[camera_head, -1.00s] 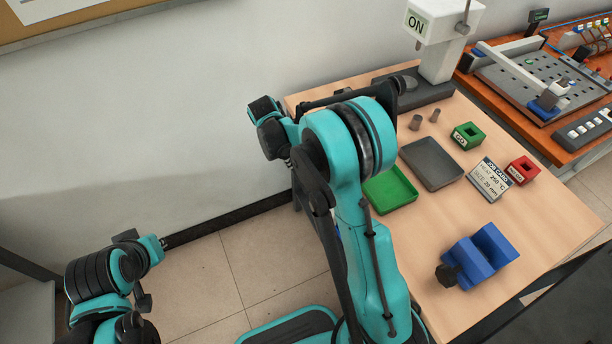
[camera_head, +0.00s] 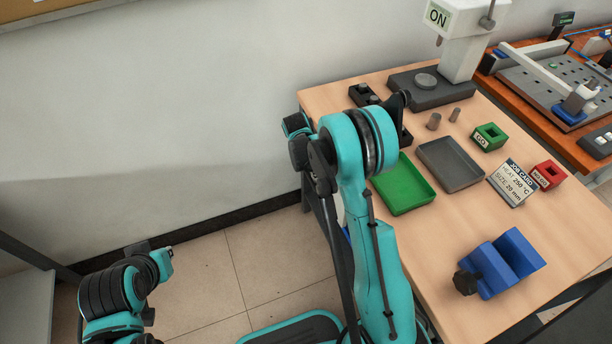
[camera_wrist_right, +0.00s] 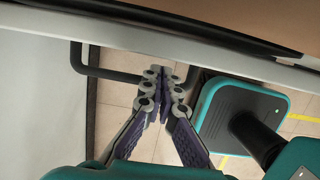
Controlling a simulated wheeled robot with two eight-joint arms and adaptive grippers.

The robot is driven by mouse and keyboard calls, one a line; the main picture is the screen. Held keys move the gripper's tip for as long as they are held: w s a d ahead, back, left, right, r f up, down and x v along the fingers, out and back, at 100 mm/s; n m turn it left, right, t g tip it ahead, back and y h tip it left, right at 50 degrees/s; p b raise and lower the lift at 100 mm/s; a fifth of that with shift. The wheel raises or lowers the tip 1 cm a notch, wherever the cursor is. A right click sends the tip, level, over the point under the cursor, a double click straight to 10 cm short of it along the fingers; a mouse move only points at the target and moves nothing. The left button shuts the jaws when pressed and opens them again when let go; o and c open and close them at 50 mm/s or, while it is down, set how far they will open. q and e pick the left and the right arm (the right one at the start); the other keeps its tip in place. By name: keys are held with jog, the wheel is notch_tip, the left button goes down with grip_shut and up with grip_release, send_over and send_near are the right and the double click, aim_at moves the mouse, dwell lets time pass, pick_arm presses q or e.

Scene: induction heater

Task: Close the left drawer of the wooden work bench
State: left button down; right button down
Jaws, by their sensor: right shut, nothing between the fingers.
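The wooden work bench (camera_head: 440,235) fills the right of the head view; its drawer side is mostly hidden behind my right arm. In the right wrist view, a pale drawer front (camera_wrist_right: 230,62) runs as a strip beside the bench edge. A dark U-shaped handle (camera_wrist_right: 115,74) projects from it. My right gripper (camera_wrist_right: 164,74) is shut and empty, its fingertips overlapping the handle in that view; I cannot tell whether they touch. How far the drawer stands out is unclear. My left arm is at the lower left of the head view, with its gripper not discernible.
On the bench are a green tray (camera_head: 405,190), a grey tray (camera_head: 450,163), a blue block fixture (camera_head: 505,262), a job card (camera_head: 512,182), a green block (camera_head: 489,136), a red block (camera_head: 547,175) and the heater (camera_head: 468,45). Open tiled floor (camera_head: 270,255) lies left.

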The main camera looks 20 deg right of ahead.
jog(key=shift+d, duration=0.45)
jog(key=d, duration=0.2)
jog(key=shift+w+d, duration=0.1)
jog(key=shift+d, duration=0.2)
jog(key=shift+a, duration=0.1)
